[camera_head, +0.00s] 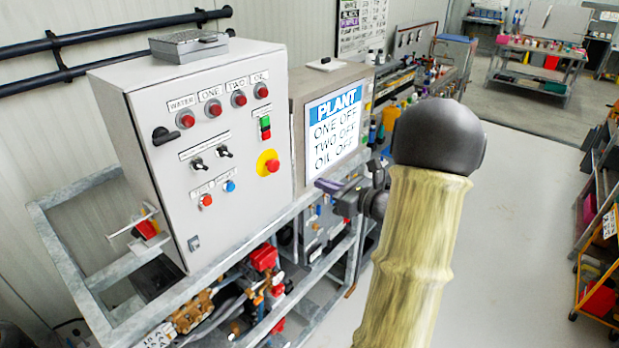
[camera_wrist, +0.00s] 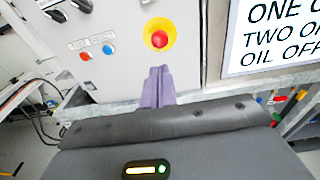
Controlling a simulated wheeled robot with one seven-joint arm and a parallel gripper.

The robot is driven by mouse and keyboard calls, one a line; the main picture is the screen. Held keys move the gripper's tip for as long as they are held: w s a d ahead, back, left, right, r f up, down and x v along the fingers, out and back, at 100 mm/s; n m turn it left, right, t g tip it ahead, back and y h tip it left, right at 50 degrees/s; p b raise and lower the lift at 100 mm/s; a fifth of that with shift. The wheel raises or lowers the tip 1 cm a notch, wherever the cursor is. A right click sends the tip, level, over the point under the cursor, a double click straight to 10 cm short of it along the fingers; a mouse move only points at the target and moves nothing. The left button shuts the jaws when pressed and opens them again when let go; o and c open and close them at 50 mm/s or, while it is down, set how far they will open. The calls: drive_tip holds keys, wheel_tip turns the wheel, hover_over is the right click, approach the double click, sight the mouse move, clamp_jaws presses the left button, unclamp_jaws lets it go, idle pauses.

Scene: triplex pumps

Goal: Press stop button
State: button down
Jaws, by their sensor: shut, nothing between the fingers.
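A red mushroom button on a yellow disc (camera_head: 268,163) sits on the front of the grey control cabinet (camera_head: 165,160). The same mushroom button shows in the wrist view (camera_wrist: 158,39). A green and red push-button pair (camera_head: 265,127) sits above it. A small red button (camera_head: 206,200) and a blue button (camera_head: 230,186) sit lower left. I cannot read which one is labelled stop. My gripper (camera_head: 322,184) has purple fingers, shut and empty, to the right of the mushroom button in the head view. In the wrist view its fingertips (camera_wrist: 159,69) point up just below the mushroom button, apparently apart from it.
A PLANT sign panel (camera_head: 335,118) stands right of the cabinet. A grey metal frame (camera_head: 110,318) with pipes and pump parts runs below. A red-handled switch (camera_head: 146,228) juts from the cabinet's left side. Open floor (camera_head: 520,200) lies to the right.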

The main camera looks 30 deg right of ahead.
sight(277, 167)
drive_tip(key=p+x, duration=0.6)
drive_tip(key=x, duration=0.6)
drive_tip(key=shift+w+a+r, duration=0.1)
drive_tip(key=shift+r, duration=0.05)
drive_tip(key=shift+w+a, duration=0.15)
drive_tip(key=shift+w, duration=0.3)
